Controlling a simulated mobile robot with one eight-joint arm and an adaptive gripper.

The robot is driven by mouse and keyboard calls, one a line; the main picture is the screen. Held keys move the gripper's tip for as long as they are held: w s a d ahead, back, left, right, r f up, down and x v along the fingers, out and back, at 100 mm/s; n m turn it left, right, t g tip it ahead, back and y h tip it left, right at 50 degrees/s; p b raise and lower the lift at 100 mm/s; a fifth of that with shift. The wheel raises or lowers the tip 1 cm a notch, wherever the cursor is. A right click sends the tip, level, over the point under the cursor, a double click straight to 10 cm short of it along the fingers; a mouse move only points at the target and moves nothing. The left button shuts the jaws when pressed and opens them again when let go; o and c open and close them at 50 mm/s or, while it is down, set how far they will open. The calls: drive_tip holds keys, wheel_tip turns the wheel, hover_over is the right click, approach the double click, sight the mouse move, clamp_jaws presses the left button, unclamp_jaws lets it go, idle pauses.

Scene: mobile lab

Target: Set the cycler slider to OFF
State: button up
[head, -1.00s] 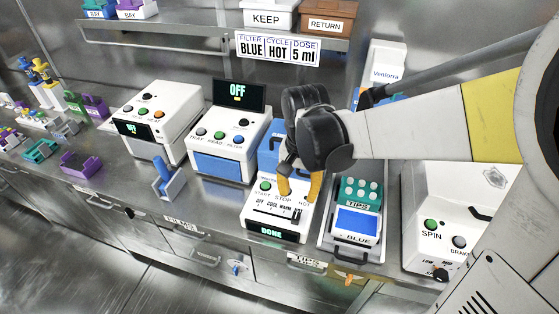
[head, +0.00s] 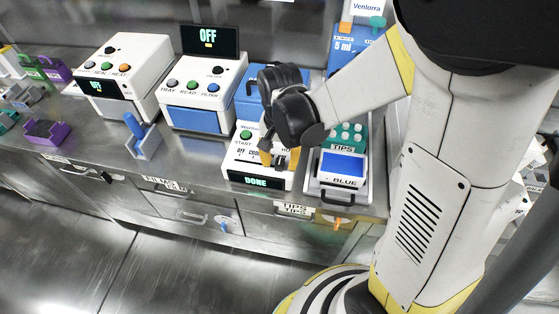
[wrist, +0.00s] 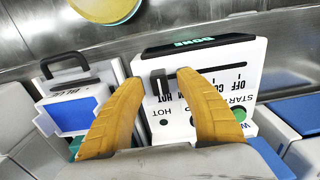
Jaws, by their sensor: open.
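The white cycler (head: 240,172) stands on the counter, its screen (head: 256,182) reading DONE. In the wrist view the cycler (wrist: 222,92) appears upside down, with OFF, a partly covered COOL, and HOT labels along a dark slot. The black slider knob (wrist: 160,84) stands at the HOT end of that slot, opposite OFF. My gripper (head: 280,160) is over the cycler's right front. Its yellow fingers (wrist: 160,80) are apart, one on each side of the knob. I cannot tell whether either touches it. The fingers hide part of the labels and buttons.
The counter's front edge runs just before the cycler.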

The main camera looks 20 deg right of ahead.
sight(236, 160)
clamp_jaws()
drive_tip(key=w+a, duration=0.2)
drive_tip(key=a, duration=0.1)
drive_tip(key=w+a, duration=0.2)
drive_tip(key=a, duration=0.2)
drive_tip(key=w+a, duration=0.2)
drive_tip(key=a, duration=0.1)
drive_tip(key=shift+a, duration=0.35)
unclamp_jaws()
drive_tip(key=shift+w+a, duration=0.1)
drive_tip(key=shift+w, duration=0.05)
